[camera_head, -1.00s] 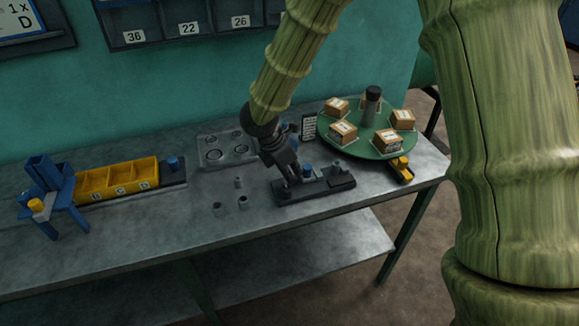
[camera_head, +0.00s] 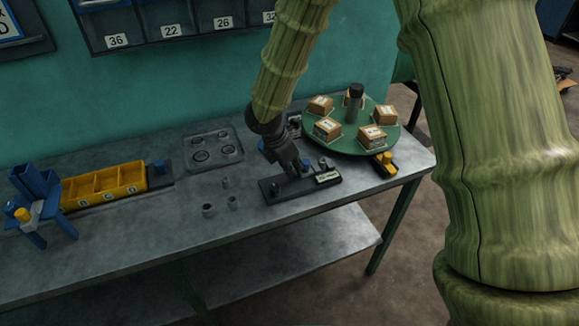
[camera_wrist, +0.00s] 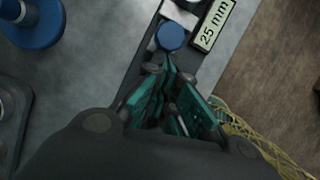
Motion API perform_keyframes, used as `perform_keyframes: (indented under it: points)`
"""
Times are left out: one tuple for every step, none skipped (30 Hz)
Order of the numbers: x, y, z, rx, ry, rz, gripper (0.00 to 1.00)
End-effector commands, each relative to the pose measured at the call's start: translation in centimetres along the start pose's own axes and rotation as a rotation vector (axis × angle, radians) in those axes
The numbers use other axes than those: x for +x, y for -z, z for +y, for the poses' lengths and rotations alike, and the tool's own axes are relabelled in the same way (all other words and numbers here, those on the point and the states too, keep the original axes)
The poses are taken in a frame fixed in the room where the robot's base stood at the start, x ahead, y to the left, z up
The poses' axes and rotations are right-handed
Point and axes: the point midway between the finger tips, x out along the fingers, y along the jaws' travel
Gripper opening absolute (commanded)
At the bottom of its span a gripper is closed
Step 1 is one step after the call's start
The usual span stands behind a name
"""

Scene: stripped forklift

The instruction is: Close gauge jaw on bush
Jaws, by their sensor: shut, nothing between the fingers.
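The gauge is a dark narrow base (camera_head: 275,193) lying along the bench, with a light label reading 25 mm (camera_wrist: 214,24). A blue knob (camera_wrist: 171,36) sits on its sliding jaw; it shows small in the head view (camera_head: 305,163). A small grey piece (camera_head: 322,163), seemingly the bush, stands just right of the knob. Whether the jaw touches it is too small to tell. My gripper (camera_head: 298,172) is shut and empty, low over the gauge at the knob's left side. In the wrist view my gripper's fingertips (camera_wrist: 168,72) are close to the knob.
Several loose grey bushes (camera_head: 233,202) stand on the bench left of the gauge. A grey ringed plate (camera_head: 213,149) lies behind them. A green turntable with boxes (camera_head: 341,147) stands behind right; a yellow-black item (camera_head: 384,163) is near the right edge. Yellow bins (camera_head: 104,184) are left.

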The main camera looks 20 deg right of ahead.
Motion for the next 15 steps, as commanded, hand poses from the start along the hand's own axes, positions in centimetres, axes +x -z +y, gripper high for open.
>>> perform_keyframes:
  points:
    - [0.1, -1.2, -0.1, 0.010, 0.005, -0.016, 0.00]
    - [0.1, -1.3, -0.1, 0.010, 0.005, -0.016, 0.00]
    - [0.1, -1.3, -0.1, 0.011, 0.005, -0.017, 0.00]
    - [0.1, -1.4, -0.1, 0.011, 0.005, -0.017, 0.00]
    - [0.1, -1.4, -0.1, 0.011, 0.005, -0.018, 0.00]
    - [0.1, -1.4, -0.1, 0.012, 0.005, -0.018, 0.00]
    - [0.1, -1.4, -0.1, 0.012, 0.005, -0.018, 0.00]
    - [0.0, -1.5, -0.1, 0.012, 0.004, -0.018, 0.00]
    - [-0.1, -1.5, 0.0, 0.012, 0.004, -0.018, 0.00]
    - [-0.2, -1.6, -0.1, 0.013, 0.004, -0.019, 0.00]
    - [-0.3, -1.6, -0.1, 0.013, 0.003, -0.019, 0.00]
    - [-0.6, -1.7, 0.0, 0.013, 0.003, -0.019, 0.00]
    - [-0.9, -1.7, 0.0, 0.014, 0.003, -0.019, 0.00]
    - [-1.1, -1.8, 0.0, 0.014, 0.002, -0.019, 0.00]
    - [-1.6, -1.8, 0.0, 0.014, 0.001, -0.020, 0.00]
